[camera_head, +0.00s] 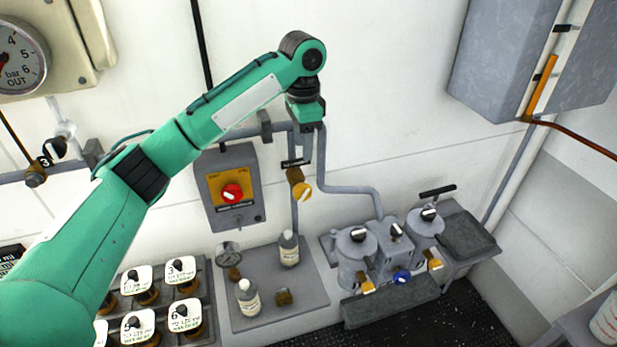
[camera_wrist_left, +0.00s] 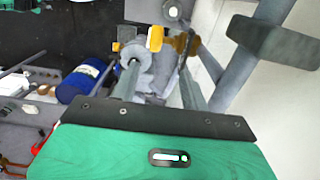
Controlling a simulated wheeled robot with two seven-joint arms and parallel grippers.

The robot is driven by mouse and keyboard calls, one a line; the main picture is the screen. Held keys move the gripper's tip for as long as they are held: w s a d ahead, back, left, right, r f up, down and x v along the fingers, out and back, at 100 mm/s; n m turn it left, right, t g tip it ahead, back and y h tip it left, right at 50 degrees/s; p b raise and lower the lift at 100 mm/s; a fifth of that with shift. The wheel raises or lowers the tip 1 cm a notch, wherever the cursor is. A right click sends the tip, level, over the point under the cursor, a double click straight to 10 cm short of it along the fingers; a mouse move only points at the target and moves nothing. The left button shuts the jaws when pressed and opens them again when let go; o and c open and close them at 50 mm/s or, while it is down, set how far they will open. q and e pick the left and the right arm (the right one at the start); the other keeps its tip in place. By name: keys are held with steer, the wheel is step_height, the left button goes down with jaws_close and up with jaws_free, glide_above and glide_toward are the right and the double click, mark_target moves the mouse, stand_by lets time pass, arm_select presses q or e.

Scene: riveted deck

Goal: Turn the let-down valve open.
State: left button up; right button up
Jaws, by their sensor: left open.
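A brass valve (camera_head: 295,174) with a yellow and white knob (camera_head: 303,191) sits on the grey wall pipe in the head view, under a small dark label too small to read. It appears to be the let-down valve. My left gripper (camera_head: 306,140) points down just above it, open, with nothing visible between its fingers. In the left wrist view, a brass body (camera_wrist_left: 181,42) and a yellow handle (camera_wrist_left: 155,38) show beyond the fingertips of my left gripper (camera_wrist_left: 160,72). Whether the fingers touch the valve cannot be told. My right gripper is out of view.
A grey control box (camera_head: 232,205) with a red knob hangs left of the valve. Below stand a tray (camera_head: 318,290) with bottles and a gauge, and a grey twin-vessel unit (camera_head: 362,250) with knobs. Capped samples (camera_head: 150,285) stand at lower left. A grey cabinet (camera_head: 500,60) hangs upper right.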

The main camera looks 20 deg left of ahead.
mark_target(302, 185)
arm_select(q)
steer(key=s+f, duration=0.2)
steer(key=shift+d+f+p, duration=0.1)
steer(key=shift+f+p, duration=0.2)
steer(key=shift+p, duration=0.1)
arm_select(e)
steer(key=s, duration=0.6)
arm_select(q)
steer(key=f, duration=0.1)
steer(key=w+f+p, duration=0.1)
steer(key=f, duration=0.1)
steer(key=shift+f, duration=0.15)
steer(key=f+p, duration=0.1)
steer(key=f, duration=0.1)
steer(key=f+p, duration=0.1)
steer(key=f, duration=0.1)
steer(key=shift+s+f, duration=0.2)
steer(key=shift+f, duration=0.05)
step_height(302, 185, down, 2)
steer(key=shift+f+p, duration=0.2)
steer(key=shift+p, duration=0.2)
steer(key=shift+w+f, duration=0.1)
steer(key=c, duration=1)
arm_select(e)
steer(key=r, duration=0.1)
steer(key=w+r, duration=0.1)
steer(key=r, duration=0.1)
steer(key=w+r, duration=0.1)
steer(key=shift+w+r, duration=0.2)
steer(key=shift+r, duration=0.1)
